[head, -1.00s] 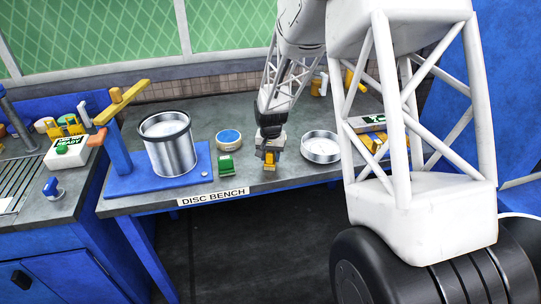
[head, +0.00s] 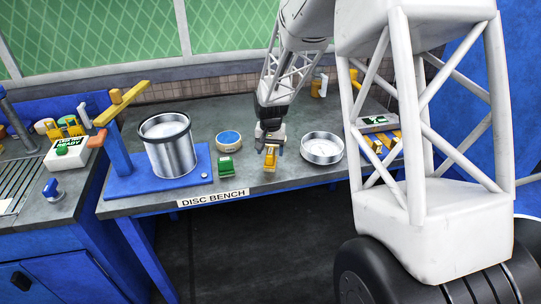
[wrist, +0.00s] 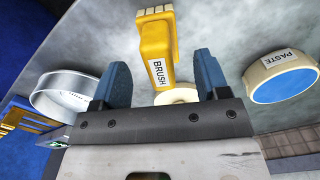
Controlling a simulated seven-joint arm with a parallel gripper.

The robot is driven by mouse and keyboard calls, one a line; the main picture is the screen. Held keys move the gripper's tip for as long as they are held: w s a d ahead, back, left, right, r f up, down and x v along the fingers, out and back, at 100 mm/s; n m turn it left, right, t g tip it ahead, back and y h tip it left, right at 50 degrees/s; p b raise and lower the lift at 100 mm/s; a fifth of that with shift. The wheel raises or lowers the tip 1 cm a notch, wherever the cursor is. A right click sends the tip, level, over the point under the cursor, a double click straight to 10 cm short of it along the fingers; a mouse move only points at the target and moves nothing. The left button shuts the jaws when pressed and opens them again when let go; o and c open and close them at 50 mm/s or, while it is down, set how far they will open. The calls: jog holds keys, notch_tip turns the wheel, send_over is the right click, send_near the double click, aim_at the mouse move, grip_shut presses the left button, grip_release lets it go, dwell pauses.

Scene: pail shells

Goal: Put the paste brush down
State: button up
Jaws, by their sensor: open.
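The paste brush (head: 270,159) is a yellow block-like handle at the front of the grey disc bench (head: 200,110). In the wrist view the brush (wrist: 157,45) shows its BRUSH label, with a round cream part near its lower end. My gripper (head: 270,147) is just behind and above it in the head view. In the wrist view my gripper (wrist: 161,75) has its two blue fingers spread, with visible gaps on both sides of the brush. It is open and holds nothing. The exact contact of the brush with the bench is hard to make out.
A round paste tin with a blue top (head: 229,138) and a green-topped block (head: 227,167) stand left of the brush. A shallow metal dish (head: 321,147) is close on the right. A metal pail (head: 170,148) stands on a blue stand (head: 150,184) further left.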

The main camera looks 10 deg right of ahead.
aim_at(271, 152)
notch_tip(271, 152, up, 9)
jog(key=shift+f, duration=0.1)
dwell(0.3)
dwell(0.4)
jog(key=shift+s, duration=0.1)
jog(key=s+r+n, duration=0.1)
jog(key=s+r, duration=0.3)
jog(key=s, duration=0.3)
jog(key=s+a+r+n+t, duration=0.1)
jog(key=s+r, duration=0.3)
jog(key=s, duration=0.4)
jog(key=s+r, duration=0.4)
jog(key=s, duration=0.3)
jog(key=s+n+t, duration=0.1)
jog(key=s+n, duration=0.1)
jog(key=s, duration=1.7)
jog(key=shift+s+a+t, duration=0.3)
jog(key=shift+s, duration=0.1)
jog(key=shift+f, duration=0.1)
